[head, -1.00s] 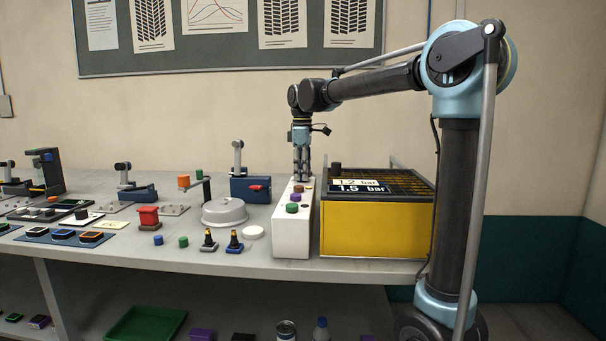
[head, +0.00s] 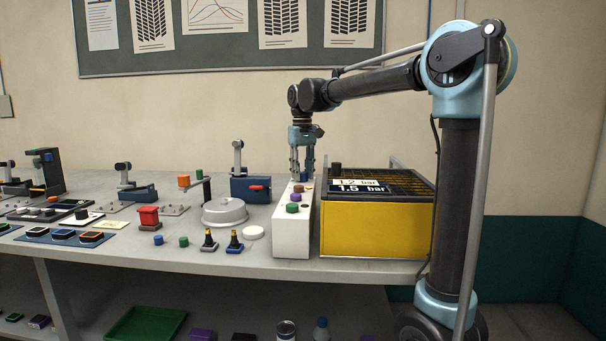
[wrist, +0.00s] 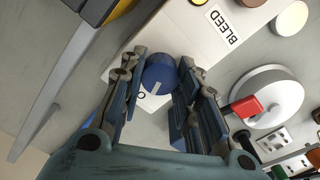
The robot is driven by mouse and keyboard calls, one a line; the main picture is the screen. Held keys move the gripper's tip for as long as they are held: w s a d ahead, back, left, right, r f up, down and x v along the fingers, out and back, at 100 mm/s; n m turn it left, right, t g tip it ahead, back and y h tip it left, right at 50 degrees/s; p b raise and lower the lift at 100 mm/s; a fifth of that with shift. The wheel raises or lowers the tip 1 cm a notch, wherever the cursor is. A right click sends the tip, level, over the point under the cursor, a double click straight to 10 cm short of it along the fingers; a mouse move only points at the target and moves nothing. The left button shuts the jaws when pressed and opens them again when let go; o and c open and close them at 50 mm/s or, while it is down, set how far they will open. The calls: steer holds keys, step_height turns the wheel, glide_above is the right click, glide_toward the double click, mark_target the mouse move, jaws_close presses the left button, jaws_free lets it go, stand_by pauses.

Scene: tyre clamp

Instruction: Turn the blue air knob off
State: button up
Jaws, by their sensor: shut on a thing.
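The blue air knob (wrist: 160,70) sits on the top of the white control box (head: 291,238). It shows in the wrist view between my fingertips, with a pale mark on its near side pointing toward the bottom of the picture. A printed letter, partly hidden, shows on the box near it. My gripper (wrist: 163,61) is shut on the knob, one finger on each side.
Purple (head: 293,208) and green (head: 292,208) knobs stand nearer on the same box. A BLEED label (wrist: 222,24) shows in the wrist view. A yellow crate (head: 375,230) stands close on the right, and a grey round lid (head: 225,212) on the left.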

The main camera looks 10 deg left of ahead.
mark_target(303, 172)
steer(key=shift+w+m, duration=0.15)
steer(key=shift+m, duration=1.85)
steer(key=o, duration=1.1)
steer(key=shift+r, duration=0.15)
step_height(303, 172, up, 12)
steer(key=shift+f, duration=0.15)
